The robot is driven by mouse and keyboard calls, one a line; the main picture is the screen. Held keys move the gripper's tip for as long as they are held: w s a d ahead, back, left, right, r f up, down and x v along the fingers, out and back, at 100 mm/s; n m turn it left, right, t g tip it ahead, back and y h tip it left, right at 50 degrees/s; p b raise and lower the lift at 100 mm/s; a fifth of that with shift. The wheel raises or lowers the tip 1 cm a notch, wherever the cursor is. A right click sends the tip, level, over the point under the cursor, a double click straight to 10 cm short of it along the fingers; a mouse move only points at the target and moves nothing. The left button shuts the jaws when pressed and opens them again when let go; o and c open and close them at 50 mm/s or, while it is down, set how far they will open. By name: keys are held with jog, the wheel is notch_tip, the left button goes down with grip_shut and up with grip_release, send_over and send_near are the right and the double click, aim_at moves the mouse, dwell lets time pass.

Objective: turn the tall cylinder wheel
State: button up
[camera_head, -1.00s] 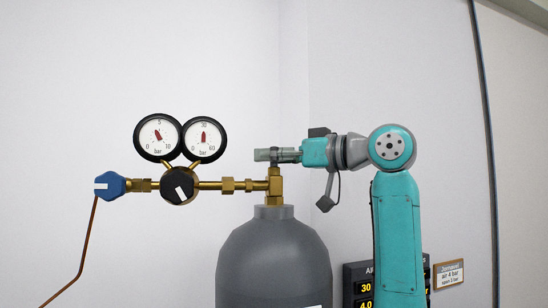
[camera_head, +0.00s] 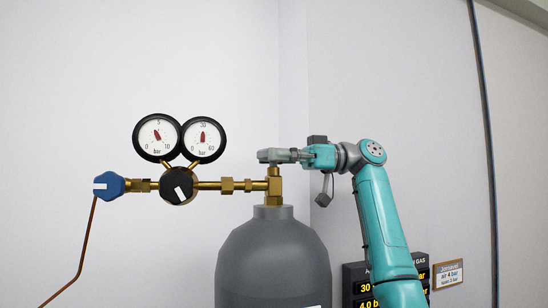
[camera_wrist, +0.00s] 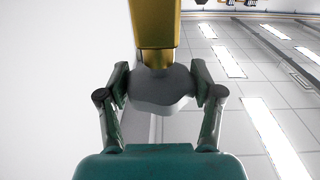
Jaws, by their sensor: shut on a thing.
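The tall grey cylinder (camera_head: 274,262) stands upright in the middle of the head view, with a brass valve (camera_head: 274,186) on its top. My gripper (camera_head: 270,156) reaches in from the right at the top of that valve. In the wrist view my gripper (camera_wrist: 162,92) has its two fingers on either side of a grey lobed wheel (camera_wrist: 160,90), closed against it. The brass valve body (camera_wrist: 157,25) shows behind the wheel there. In the head view the fingers hide most of the wheel.
A regulator with two gauges, left (camera_head: 157,137) and right (camera_head: 204,139), and a black knob (camera_head: 178,186) sits left of the valve. A blue knob (camera_head: 109,186) with a copper pipe (camera_head: 81,245) is further left. A black display panel (camera_head: 358,283) and a small sign (camera_head: 448,274) are at lower right.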

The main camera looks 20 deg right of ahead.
jog(key=shift+n+g, duration=0.5)
jog(key=shift+g, duration=0.3)
jog(key=o, duration=1.1)
jog(key=shift+o, duration=0.2)
jog(key=d, duration=1.2)
jog(key=shift+w, duration=0.3)
